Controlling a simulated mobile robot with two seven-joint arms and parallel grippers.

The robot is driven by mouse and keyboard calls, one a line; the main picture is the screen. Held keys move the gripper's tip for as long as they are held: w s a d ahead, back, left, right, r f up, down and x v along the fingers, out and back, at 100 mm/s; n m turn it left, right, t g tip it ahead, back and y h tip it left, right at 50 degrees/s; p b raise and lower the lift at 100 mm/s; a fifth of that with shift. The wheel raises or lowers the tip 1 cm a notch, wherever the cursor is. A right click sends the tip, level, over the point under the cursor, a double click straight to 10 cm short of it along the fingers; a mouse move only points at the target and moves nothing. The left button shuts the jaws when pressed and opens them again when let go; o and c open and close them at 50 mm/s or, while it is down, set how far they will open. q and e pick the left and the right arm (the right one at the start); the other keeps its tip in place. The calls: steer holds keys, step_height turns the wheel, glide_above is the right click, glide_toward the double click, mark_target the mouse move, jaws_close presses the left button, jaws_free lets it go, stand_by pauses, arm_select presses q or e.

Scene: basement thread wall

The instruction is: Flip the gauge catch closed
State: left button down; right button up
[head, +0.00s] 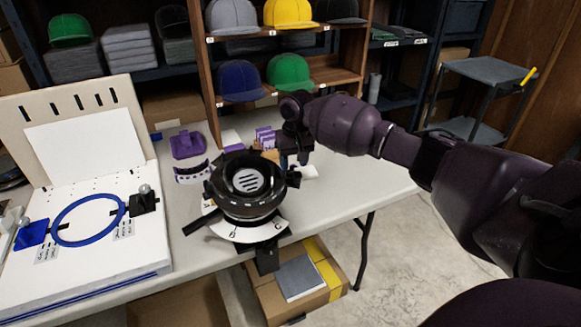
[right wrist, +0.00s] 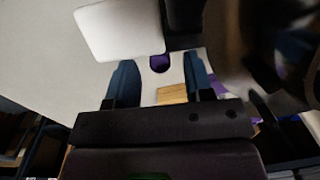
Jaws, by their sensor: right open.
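The black round gauge (head: 235,203) stands on the white table, with a white lettered scale (head: 262,232) around its lower front. A small black knob (head: 293,178) sticks out at its right side; I cannot tell whether this is the catch or how the catch is set. My right gripper (head: 283,160) is just behind and right of the gauge. In the right wrist view its two blue fingers (right wrist: 161,80) are apart, with a tan block (right wrist: 172,95) and a purple round spot (right wrist: 160,62) showing between them. My left gripper is not in view.
A white board with a blue hoop (head: 57,228) stands at the left of the table. Purple parts (head: 187,144) lie behind the gauge. Cap shelves (head: 290,105) stand at the back. The table's right part (head: 365,185) is clear. A cardboard box (head: 335,290) sits below.

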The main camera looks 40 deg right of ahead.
steer(key=shift+f, duration=0.75)
jaws_close()
